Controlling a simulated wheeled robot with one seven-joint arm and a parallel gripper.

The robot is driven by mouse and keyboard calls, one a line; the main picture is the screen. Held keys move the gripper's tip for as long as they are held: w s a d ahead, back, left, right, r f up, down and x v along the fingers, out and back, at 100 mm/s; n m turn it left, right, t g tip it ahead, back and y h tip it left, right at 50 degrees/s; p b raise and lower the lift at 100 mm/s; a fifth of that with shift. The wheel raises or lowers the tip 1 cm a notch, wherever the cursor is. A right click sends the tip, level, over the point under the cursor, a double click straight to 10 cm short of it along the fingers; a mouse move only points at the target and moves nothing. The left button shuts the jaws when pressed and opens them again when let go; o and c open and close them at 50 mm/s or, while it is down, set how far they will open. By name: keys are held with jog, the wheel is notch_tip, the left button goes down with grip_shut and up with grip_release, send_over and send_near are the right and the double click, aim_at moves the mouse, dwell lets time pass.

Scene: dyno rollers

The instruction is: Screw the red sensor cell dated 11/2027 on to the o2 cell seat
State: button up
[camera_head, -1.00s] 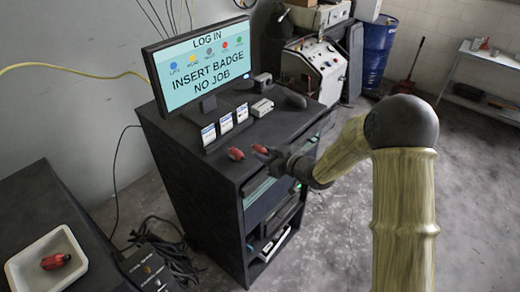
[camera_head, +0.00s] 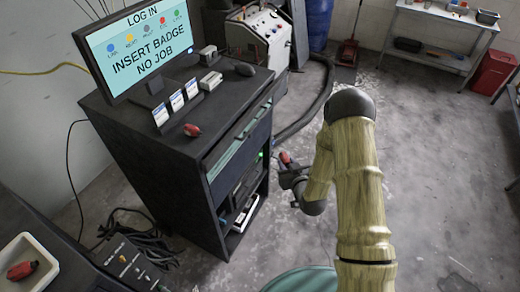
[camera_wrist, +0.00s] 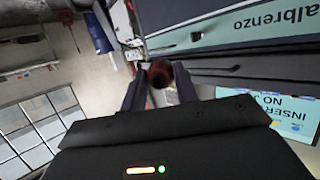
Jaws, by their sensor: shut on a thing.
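My gripper (camera_head: 284,168) is shut on a red cell (camera_head: 285,158) and holds it in the air just right of the black cabinet's front. In the wrist view the held cell (camera_wrist: 160,74) shows dark red between the two fingers (camera_wrist: 158,90). A second red cell (camera_head: 191,130) lies on the cabinet top near its front edge. A third red cell (camera_head: 22,270) lies in a white tray (camera_head: 52,262) at the lower left. No date is readable on any cell. I cannot make out the o2 cell seat in these views.
The black cabinet (camera_head: 150,165) bears a monitor (camera_head: 140,52), several white cards (camera_head: 176,100) and a mouse (camera_head: 245,69). Its lower shelves hold equipment (camera_head: 243,212). A grey machine (camera_head: 262,38) stands behind, with a hose on the floor. The floor (camera_head: 420,150) to the right is open.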

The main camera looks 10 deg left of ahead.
jog(key=d+f+m+t+h+b, duration=0.1)
jog(key=d+f+m+h+b, duration=0.3)
jog(key=d+f, duration=0.8)
jog(key=shift+s+f+h, duration=0.35)
jog(key=shift+f+h, duration=0.3)
jog(key=shift+h, duration=0.05)
jog(key=shift+d, duration=0.1)
